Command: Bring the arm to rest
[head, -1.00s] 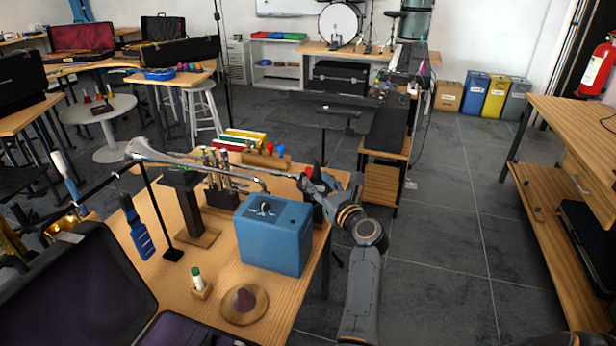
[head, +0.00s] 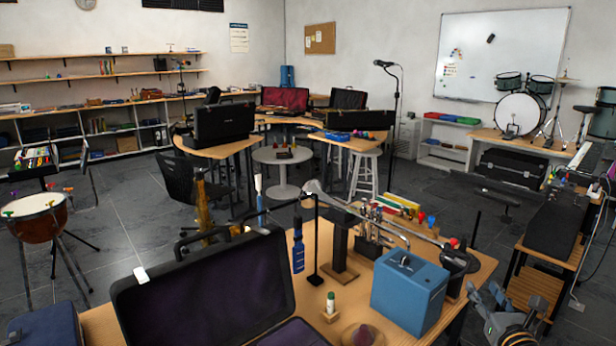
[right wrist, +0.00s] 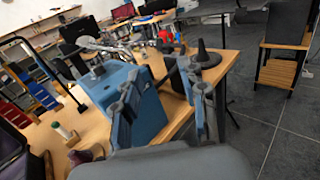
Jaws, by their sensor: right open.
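My right gripper (head: 487,299) is open and empty, low at the right of the head view, beyond the table's right edge. In the right wrist view its two fingers (right wrist: 165,105) are spread apart, with the blue box behind them. A silver trumpet (head: 345,207) lies level above the table, its bell to the left, at a dark stand (head: 337,245). The gripper is apart from the trumpet. A blue box (head: 408,292) with a handle stands on the wooden table (head: 290,322). My left gripper is not in view.
An open dark case (head: 215,290) takes up the table's front left. A small white-and-green bottle (head: 330,303) stands near the box. A keyboard and wooden shelf unit (head: 545,265) stand at the right. Floor shows between the table and that unit.

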